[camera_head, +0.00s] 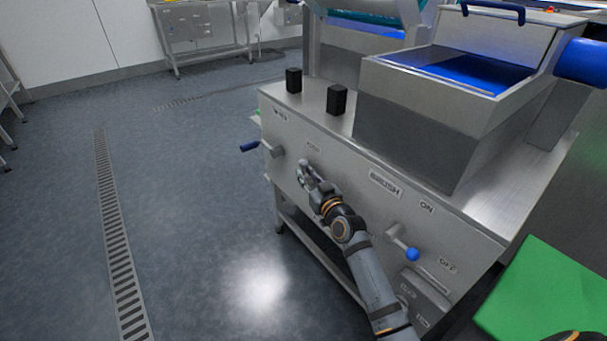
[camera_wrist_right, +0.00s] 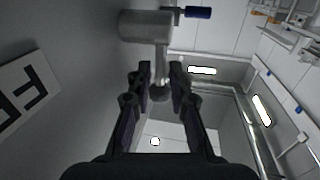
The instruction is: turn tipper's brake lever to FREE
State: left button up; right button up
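My right gripper (camera_head: 305,168) is at the front panel of the steel machine, just below a small label (camera_head: 313,147) too blurred to read. In the right wrist view, the gripper (camera_wrist_right: 161,74) has its fingers on either side of a grey lever (camera_wrist_right: 161,62) with a rounded end. The fingers are partly apart, with narrow gaps seeming to show beside the rod. The lever joins a grey cylindrical hub (camera_wrist_right: 143,26). A white label (camera_wrist_right: 22,92) with black letters, cut off by the frame, lies left of it.
A blue handle (camera_head: 250,146) sticks out at the panel's left end. A lever with a blue ball (camera_head: 412,254) sits below the BRUSH (camera_head: 384,185) and ON labels. Two black blocks (camera_head: 337,99) stand on the machine top. The floor (camera_head: 190,220) to the left is clear.

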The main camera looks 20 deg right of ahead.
jog(key=shift+w+a, duration=0.15)
jog(key=shift+w, duration=0.85)
grip_shut()
